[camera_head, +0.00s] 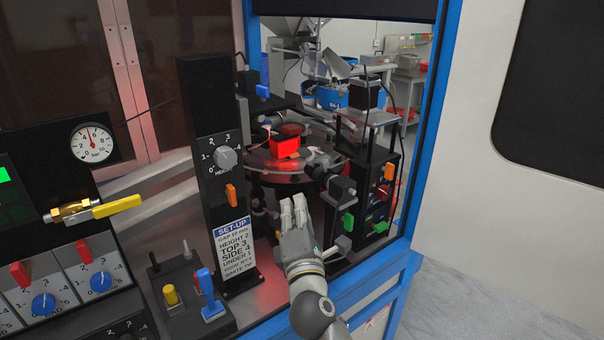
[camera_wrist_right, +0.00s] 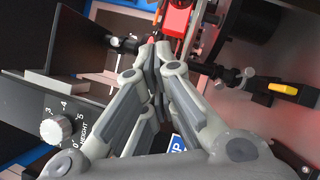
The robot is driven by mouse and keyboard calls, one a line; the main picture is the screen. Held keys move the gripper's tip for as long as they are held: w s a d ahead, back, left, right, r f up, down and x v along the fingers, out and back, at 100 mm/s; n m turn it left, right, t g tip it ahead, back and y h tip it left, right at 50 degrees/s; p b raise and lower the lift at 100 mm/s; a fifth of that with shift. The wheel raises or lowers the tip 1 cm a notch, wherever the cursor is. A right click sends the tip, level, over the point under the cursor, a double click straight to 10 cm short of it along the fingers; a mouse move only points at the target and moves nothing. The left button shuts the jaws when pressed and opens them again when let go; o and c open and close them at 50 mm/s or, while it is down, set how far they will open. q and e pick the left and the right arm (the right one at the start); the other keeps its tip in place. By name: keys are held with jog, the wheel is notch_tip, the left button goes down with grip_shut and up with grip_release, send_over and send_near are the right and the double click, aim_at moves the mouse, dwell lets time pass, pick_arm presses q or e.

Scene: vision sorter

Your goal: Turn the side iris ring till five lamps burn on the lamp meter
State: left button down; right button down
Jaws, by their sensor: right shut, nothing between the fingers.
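My right gripper (camera_head: 293,208) is shut and empty, reaching into the machine cell. In the right wrist view its closed fingertips (camera_wrist_right: 158,58) point towards the middle of the cell. A black camera-like unit (camera_head: 342,188) sits just right of the fingers in the head view, apart from them; I cannot make out an iris ring on it. I cannot pick out the lamp meter or count lit lamps. My left gripper is not in view.
A red block (camera_head: 285,147) sits on the round table (camera_head: 270,165) behind the gripper. A black column with a height dial (camera_head: 226,158) stands to the left. A yellow-handled valve (camera_head: 117,206) is far left.

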aim_at(314, 168)
jog(key=w+d+r+p, duration=0.1)
jog(key=w+r+p, duration=0.1)
jog(key=w, duration=0.6)
jog(key=shift+d+r, duration=0.2)
jog(key=shift+r, duration=0.3)
jog(key=shift+w+d+r+p, duration=0.4)
jog(key=shift+d+r+p, duration=0.05)
jog(key=shift+r+p, duration=0.2)
jog(key=shift+a, duration=0.1)
